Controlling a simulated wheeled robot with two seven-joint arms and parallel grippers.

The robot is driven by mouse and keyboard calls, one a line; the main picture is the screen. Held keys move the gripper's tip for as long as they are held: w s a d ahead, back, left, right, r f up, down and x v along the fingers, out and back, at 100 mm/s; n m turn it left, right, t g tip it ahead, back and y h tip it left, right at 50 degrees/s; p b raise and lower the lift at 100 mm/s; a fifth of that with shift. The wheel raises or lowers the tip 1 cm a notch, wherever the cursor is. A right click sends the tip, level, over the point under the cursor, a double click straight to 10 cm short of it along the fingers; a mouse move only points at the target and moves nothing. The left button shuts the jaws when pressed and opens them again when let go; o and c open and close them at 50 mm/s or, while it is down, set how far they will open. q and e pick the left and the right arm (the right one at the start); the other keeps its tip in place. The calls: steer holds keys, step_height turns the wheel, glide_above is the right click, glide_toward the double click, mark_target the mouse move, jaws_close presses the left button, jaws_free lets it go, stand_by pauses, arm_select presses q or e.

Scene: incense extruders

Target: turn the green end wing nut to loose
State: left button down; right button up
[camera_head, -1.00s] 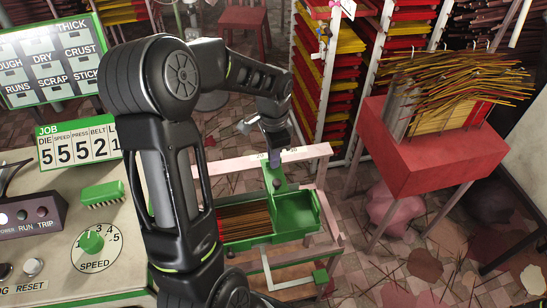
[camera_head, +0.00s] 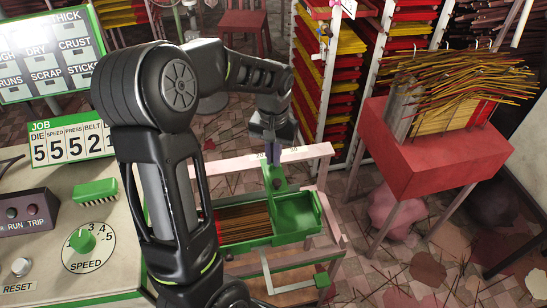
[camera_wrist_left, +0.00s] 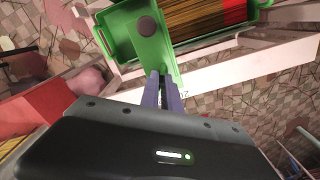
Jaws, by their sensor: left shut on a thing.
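The green end piece (camera_head: 272,174) is a narrow green plate with a dark round knob (camera_head: 278,184), set by a pale ruled rail (camera_head: 306,153). It joins a green tray that holds brown incense sticks. In the left wrist view the green end piece (camera_wrist_left: 163,52) runs down to my fingertips. My left gripper (camera_head: 272,158) points down at the rail end of this plate, and its purple-grey fingers (camera_wrist_left: 163,82) are close together. They are shut on the wing nut there, which is mostly hidden between them. My right gripper is not in view.
A control desk (camera_head: 112,238) with a green speed knob and brush stands at left. A red stand (camera_head: 430,150) with incense sticks is at right. Racks of red and yellow trays (camera_head: 325,80) stand behind. Floor lies between tray and red stand.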

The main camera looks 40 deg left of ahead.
arm_select(q)
steer(key=n, duration=0.4)
steer(key=shift+n, duration=0.3)
steer(key=n, duration=0.9)
steer(key=shift+r, duration=0.1)
steer(key=shift+n+p, duration=0.45)
steer(key=shift+n, duration=1.85)
steer(key=c, duration=1.6)
jaws_free()
